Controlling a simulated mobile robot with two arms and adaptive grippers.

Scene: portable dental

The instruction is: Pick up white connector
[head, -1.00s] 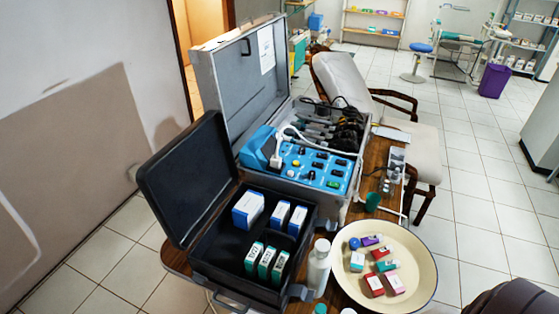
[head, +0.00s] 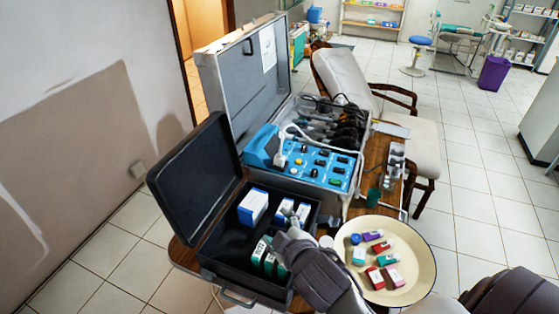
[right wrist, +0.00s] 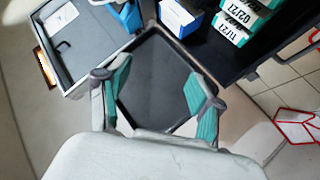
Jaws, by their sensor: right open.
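A white connector (head: 280,160) on a white cable rests at the left part of the blue control panel (head: 318,167), inside the open grey case. My right gripper (head: 284,234) is over the black case, in front of and below the panel, apart from the connector. Its fingers are spread and empty. In the right wrist view my right gripper (right wrist: 158,88) has teal pads wide apart, with the black case's lid (right wrist: 155,75) behind them. I cannot make out the connector in that view. My left gripper is not in view.
The black case (head: 225,262) holds blue-and-white boxes (head: 253,206) and teal-and-white boxes, partly hidden by my gripper. A cream bowl (head: 425,268) with several small coloured boxes stands to the right. The grey case's raised lid (head: 245,85) stands behind the panel.

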